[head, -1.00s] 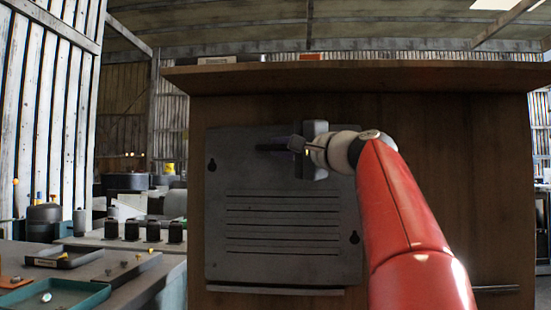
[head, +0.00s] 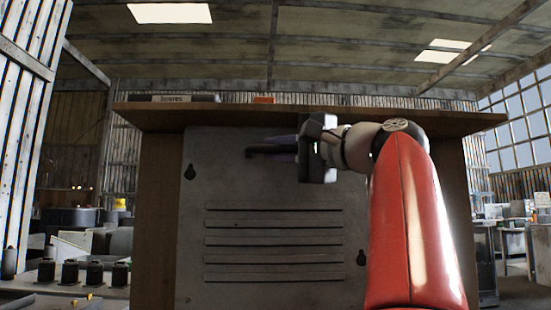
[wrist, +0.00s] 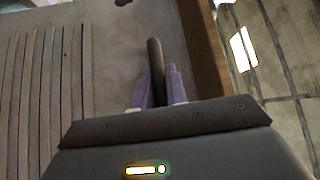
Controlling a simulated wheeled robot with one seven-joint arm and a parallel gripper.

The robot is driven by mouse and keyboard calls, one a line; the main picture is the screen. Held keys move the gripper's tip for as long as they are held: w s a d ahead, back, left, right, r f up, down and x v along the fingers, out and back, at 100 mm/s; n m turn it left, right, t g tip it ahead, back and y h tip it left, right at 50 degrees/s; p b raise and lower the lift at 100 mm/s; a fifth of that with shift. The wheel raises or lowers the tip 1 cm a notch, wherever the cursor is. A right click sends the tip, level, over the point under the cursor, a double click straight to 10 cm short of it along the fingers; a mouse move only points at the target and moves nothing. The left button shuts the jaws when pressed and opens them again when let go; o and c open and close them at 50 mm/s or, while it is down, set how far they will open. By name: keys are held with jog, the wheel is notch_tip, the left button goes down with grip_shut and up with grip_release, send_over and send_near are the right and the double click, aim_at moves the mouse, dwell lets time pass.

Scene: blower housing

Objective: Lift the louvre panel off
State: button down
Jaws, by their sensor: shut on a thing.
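The louvre panel (head: 240,190) is a grey plate with several horizontal slats and keyhole slots near its upper left and lower right. In the head view it stands upright in front of the brown wooden housing (head: 155,200); its top edge overlaps the overhanging top board. Its lower edge is out of frame. My gripper (head: 284,148) is shut on the dark bar handle (head: 256,149) near the panel's top. In the wrist view the handle (wrist: 155,62) lies between the purple fingers (wrist: 158,90), with slats at left. The panel's back is hidden.
The housing's top board (head: 440,120) juts out just behind the panel's top edge. A dark flat item (head: 172,98) and an orange item (head: 264,99) lie on it. A bench with several dark cylinders (head: 72,272) is at left.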

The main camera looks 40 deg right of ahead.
jog(key=shift+s+a+b, duration=0.45)
jog(key=shift+s+a, duration=0.3)
jog(key=shift+s, duration=0.35)
jog(key=shift+s+a+b, duration=0.4)
jog(key=shift+s+a, duration=0.35)
jog(key=shift+s, duration=0.35)
jog(key=shift+s+f, duration=0.1)
